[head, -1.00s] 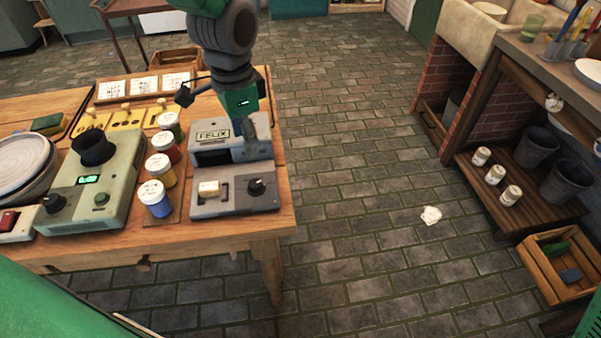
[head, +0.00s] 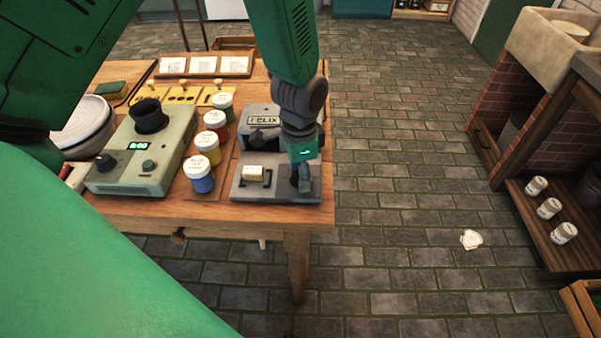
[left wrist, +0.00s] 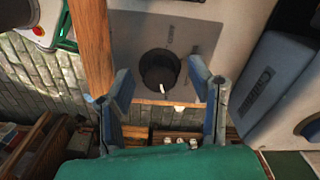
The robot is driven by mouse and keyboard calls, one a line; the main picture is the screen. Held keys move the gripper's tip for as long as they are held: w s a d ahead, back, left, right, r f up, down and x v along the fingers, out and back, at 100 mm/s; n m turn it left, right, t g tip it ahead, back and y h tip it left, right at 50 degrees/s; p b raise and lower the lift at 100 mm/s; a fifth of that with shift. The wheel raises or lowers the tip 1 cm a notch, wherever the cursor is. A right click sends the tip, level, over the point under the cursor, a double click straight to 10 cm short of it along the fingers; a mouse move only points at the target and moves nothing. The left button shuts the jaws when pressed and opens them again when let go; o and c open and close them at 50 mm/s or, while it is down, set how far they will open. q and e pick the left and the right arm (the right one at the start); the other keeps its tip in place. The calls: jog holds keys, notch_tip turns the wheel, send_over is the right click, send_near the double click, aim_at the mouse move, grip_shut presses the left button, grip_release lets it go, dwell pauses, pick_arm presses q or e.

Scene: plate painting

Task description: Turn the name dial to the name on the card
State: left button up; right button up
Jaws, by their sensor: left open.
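The grey name machine (head: 245,190) stands at the table's right front corner. A plate reading FELIX (head: 263,120) is on its raised rear part. My left gripper (head: 301,184) points down over the machine's right front, where it hides the dial in the head view. In the left wrist view the black round dial (left wrist: 160,68) with a white pointer mark lies between and beyond my two open blue-grey fingers. The fingers stand on either side of it; whether they touch it I cannot tell. My right gripper is not in view.
Several paint jars (head: 208,147) stand in a row left of the machine. Beyond them is a pale green device (head: 120,170) with a black cup (head: 150,116) and display. White cards (head: 205,65) stand in a rack at the back.

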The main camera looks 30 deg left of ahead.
pick_arm(q)
jog(key=shift+a, duration=0.1)
grip_shut()
